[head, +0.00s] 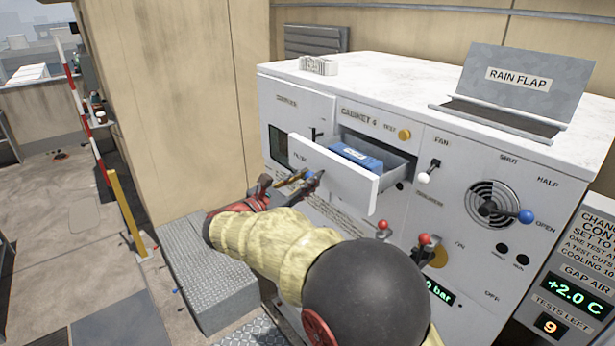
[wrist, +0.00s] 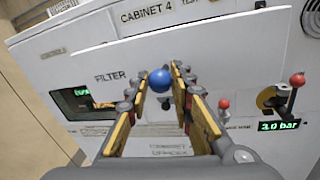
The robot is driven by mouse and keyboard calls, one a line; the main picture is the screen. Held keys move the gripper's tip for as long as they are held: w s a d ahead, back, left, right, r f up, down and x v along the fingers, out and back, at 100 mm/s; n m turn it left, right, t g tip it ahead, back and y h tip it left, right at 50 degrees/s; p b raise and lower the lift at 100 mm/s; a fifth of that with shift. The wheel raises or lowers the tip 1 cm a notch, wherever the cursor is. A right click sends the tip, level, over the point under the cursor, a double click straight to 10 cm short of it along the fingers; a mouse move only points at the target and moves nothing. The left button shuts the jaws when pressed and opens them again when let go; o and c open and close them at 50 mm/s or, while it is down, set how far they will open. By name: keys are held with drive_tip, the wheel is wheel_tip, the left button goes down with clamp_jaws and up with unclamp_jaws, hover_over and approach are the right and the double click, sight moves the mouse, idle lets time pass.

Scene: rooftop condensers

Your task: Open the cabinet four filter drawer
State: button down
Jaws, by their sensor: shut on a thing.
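The filter drawer (head: 350,178) of cabinet 4 (head: 450,120) stands pulled out from its opening, with a blue filter block (head: 357,155) lying inside. In the wrist view, its white front (wrist: 225,70), marked FILTER, fills much of the picture. My gripper (head: 308,181) is at the left part of the drawer front. In the wrist view, my gripper's fingers (wrist: 160,84) are shut on the blue ball knob (wrist: 160,79) of the drawer. My arm partly hides the lower cabinet face in the head view.
A rain flap (head: 520,85) rests on the cabinet top. A metal step (head: 205,270) stands at lower left, with open floor (head: 75,225) beyond it.

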drive_tip(key=c, duration=1.5)
unclamp_jaws()
drive_tip(key=shift+c, duration=0.2)
drive_tip(key=v, duration=1.2)
